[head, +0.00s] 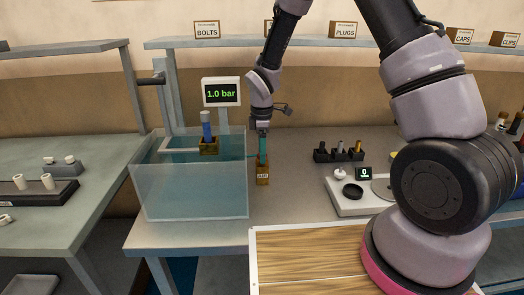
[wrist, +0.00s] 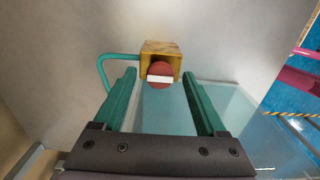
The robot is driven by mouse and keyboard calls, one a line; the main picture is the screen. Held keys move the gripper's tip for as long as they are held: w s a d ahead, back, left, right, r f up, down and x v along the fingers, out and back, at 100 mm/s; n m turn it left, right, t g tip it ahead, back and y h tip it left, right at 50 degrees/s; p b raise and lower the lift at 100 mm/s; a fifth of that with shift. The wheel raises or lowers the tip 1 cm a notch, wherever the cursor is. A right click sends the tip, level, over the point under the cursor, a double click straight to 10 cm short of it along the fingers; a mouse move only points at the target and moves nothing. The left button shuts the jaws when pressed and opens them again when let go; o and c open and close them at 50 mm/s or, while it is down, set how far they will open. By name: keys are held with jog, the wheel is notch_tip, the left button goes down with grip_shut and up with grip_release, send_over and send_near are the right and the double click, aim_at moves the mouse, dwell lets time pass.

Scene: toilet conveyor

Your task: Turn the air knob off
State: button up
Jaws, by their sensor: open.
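The air knob (wrist: 159,75) is a red disc with a white bar across it, on the front of a yellow box in the wrist view. The bar lies level in that picture. In the head view the yellow box (head: 262,178), labelled AIR, stands on the bench just right of the water tank; the knob's face is not clear there. My gripper (head: 263,149) is at the top of the box, pointing down. In the wrist view its green fingers (wrist: 159,80) are open, one on each side of the knob, with gaps between; whether they touch it I cannot tell.
The glass tank (head: 188,190) of water stands left of the box. A display (head: 221,93) above it reads 1.0 bar. A teal hose (wrist: 103,68) curves from the box. A scale (head: 352,198) and a black rack (head: 338,156) stand to the right.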

grip_shut()
jog(key=m, duration=0.8)
jog(key=shift+m, duration=0.3)
jog(key=m, duration=0.9)
jog(key=shift+m, duration=0.3)
